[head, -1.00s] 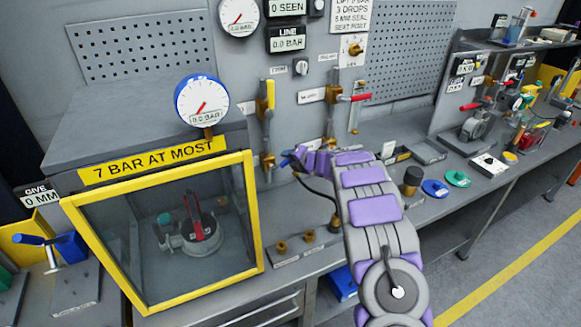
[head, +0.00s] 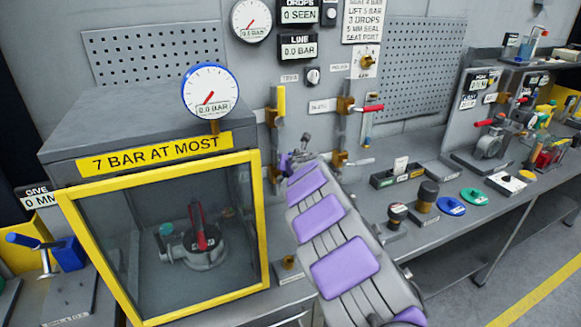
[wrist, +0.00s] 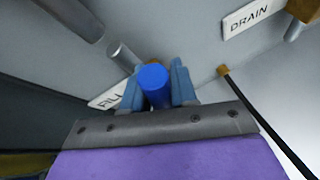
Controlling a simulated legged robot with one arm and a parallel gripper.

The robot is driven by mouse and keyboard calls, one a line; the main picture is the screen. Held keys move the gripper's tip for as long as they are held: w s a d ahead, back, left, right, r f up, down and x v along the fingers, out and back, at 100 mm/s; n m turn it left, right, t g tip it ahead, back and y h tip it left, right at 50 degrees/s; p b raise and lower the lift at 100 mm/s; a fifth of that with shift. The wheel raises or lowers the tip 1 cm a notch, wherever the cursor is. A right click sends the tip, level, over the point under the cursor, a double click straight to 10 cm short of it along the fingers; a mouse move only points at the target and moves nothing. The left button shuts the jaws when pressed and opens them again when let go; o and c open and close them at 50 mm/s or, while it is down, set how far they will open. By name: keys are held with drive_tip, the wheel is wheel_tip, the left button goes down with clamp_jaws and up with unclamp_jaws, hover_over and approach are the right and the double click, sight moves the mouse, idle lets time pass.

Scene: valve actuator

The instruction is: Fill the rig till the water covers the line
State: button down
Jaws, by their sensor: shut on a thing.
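In the wrist view my gripper (wrist: 156,85) has its two blue-grey fingers shut on a blue round-ended handle (wrist: 153,80). The handle is beside a grey cylinder and a partly hidden label reading FILL (wrist: 106,97). In the head view my gripper (head: 291,160) is at the wall, right of the glass case, and my arm hides most of the handle. The rig's yellow-framed glass case (head: 262,215) is closed around a red-levered valve (head: 199,235). The gauge on it (head: 210,91) reads 0.0 bar. I cannot make out water or a fill line.
A DRAIN label (wrist: 245,18) is at upper right in the wrist view. Blue and green discs (head: 451,205) and fittings (head: 427,195) lie on the bench to the right.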

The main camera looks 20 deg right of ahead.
drive_tip(key=shift+s+a+f+n, duration=0.1)
drive_tip(key=shift+a+f+n, duration=0.2)
drive_tip(key=shift+f, duration=0.05)
idle(0.3)
drive_tip(key=c, duration=1.1)
unclamp_jaws()
drive_tip(key=shift+o, duration=0.6)
drive_tip(key=shift+r, duration=0.1)
drive_tip(key=shift+d+r, duration=0.1)
drive_tip(key=shift+r, duration=0.05)
drive_tip(key=shift+r, duration=0.25)
